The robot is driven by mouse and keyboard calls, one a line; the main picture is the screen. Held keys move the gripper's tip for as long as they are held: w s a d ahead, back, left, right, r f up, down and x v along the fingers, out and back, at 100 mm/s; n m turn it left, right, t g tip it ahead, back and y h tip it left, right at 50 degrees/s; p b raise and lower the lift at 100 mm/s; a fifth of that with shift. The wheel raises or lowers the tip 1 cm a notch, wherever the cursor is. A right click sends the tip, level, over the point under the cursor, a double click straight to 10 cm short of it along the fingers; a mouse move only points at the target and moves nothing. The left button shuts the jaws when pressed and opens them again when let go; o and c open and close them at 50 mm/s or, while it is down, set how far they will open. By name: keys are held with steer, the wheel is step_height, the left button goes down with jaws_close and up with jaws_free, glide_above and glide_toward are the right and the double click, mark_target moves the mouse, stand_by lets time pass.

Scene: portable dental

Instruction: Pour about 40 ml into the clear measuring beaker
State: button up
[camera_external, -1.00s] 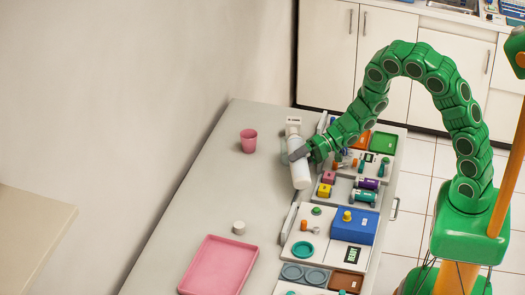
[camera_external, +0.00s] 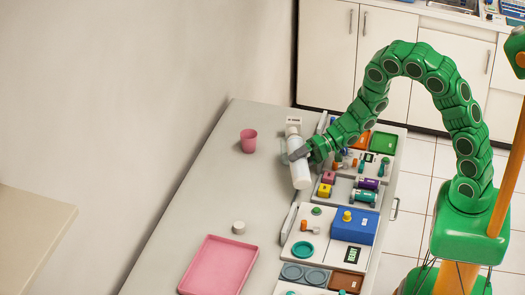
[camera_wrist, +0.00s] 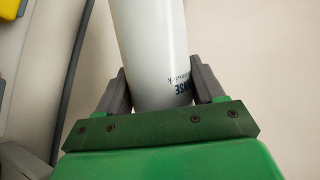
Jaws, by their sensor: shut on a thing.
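My gripper (camera_external: 299,153) is shut around the middle of a white bottle (camera_external: 301,176) and holds it tilted over the table, its narrow top toward the far end. In the wrist view the bottle (camera_wrist: 150,45) lies between both grey fingers (camera_wrist: 160,80), with dark lettering partly visible. The clear measuring beaker (camera_external: 284,148) shows only as a faint outline left of the bottle's upper part, partly hidden by bottle and gripper. Its liquid level, and whether anything is flowing, cannot be told.
A white label card (camera_external: 293,121) stands beyond the bottle. A pink cup (camera_external: 248,141), a small white cap (camera_external: 239,227) and a pink tray (camera_external: 221,265) are on the grey table. Trays of dental items, including a blue box (camera_external: 354,226), line the right side.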

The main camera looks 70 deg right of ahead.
mark_target(302, 142)
steer(key=shift+d, duration=0.1)
stand_by(0.4)
